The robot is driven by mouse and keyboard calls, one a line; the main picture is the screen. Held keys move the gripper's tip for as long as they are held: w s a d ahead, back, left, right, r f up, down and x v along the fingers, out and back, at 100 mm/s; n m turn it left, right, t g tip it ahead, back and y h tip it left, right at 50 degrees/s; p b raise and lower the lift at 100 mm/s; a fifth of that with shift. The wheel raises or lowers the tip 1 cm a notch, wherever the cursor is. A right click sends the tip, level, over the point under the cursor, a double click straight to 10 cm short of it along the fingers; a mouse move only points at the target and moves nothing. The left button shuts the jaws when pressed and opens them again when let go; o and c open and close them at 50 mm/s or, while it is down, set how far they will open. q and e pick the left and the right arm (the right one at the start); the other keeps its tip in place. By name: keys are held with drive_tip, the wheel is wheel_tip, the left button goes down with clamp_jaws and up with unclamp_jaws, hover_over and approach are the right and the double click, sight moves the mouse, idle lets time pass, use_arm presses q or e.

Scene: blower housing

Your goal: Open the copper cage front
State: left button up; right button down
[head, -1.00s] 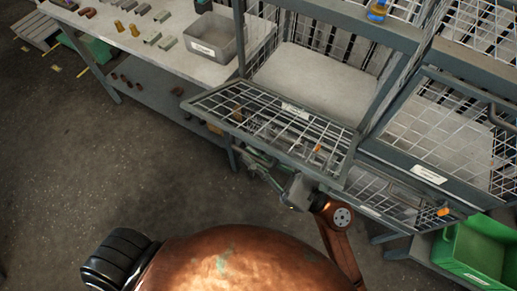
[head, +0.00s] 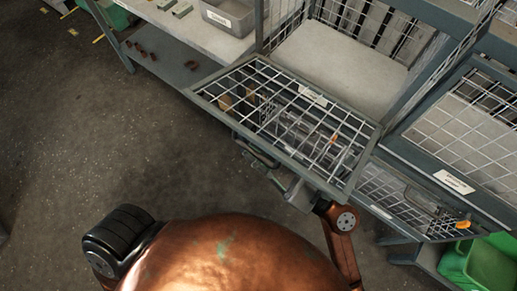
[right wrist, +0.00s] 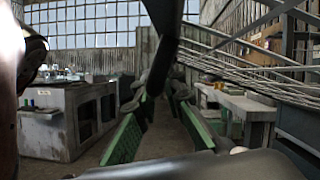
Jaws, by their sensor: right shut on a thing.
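The cage front (head: 235,83) is a grey-framed wire mesh panel with a small white label, whose writing is too small to read. In the head view it is folded down and out from the open cage, with the cage's pale floor (head: 340,62) showing behind it. A dark bar handle (head: 252,150) shows at the panel's outer edge. My right gripper (head: 270,172) is shut on this handle, below the outer edge. In the right wrist view its green-padded fingers (right wrist: 160,130) show with the dark handle bar (right wrist: 166,35) between and above them. My left gripper is out of view.
Another mesh cage front (head: 455,120) with a white label stands at the right. An orange tag (head: 463,224) and a green bin (head: 485,262) are at lower right. A workbench with a grey bin (head: 228,15) is at upper left. The floor (head: 110,150) at left is clear.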

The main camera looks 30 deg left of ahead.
idle(0.3)
drive_tip(key=c, duration=2)
unclamp_jaws()
drive_tip(key=shift+d, duration=0.1)
drive_tip(key=v, duration=1.1)
drive_tip(key=shift+w+d+f, duration=0.1)
drive_tip(key=shift+d, duration=0.3)
drive_tip(key=shift+f, duration=0.1)
